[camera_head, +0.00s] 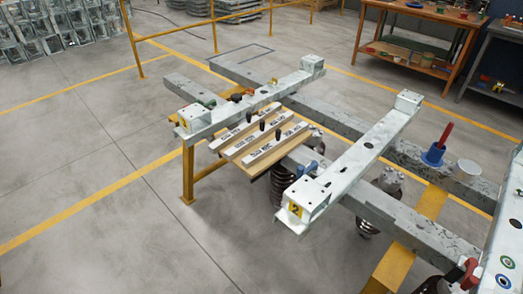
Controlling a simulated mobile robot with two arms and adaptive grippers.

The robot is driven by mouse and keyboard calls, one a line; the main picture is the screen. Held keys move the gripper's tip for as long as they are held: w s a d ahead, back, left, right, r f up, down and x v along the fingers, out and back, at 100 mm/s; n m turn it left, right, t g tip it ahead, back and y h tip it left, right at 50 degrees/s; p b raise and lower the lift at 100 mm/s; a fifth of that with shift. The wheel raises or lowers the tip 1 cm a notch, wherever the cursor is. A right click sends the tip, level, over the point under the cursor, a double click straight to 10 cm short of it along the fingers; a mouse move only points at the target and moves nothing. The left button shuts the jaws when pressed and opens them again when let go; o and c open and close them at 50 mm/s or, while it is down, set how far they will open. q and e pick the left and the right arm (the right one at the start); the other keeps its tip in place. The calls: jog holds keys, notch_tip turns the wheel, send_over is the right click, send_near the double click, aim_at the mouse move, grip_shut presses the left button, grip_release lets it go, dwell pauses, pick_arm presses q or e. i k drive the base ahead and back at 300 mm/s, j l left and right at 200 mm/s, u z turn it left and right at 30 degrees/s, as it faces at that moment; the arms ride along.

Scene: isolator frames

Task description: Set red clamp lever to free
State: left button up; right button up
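A red part with a black piece beside it (469,273) sits at the bottom right, by the edge of a pale frame part. It may be the red clamp lever, but its position is too small to tell. A separate upright red handle (446,134) stands in a blue round base (433,156) on the grey beam at right. A blue lever-like part (309,168) sits by the near end of the wooden board, and a green one (207,103) sits on the far left beam. Neither of my grippers is in view.
A wooden board (231,156) with white labelled strips and black knobs lies between two pale cross beams (357,150). Dark ribbed insulators hang below. A yellow stand (188,172) supports the left end. A workbench (408,52) stands behind.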

aim_at(470, 281)
jog(key=z, duration=1.85)
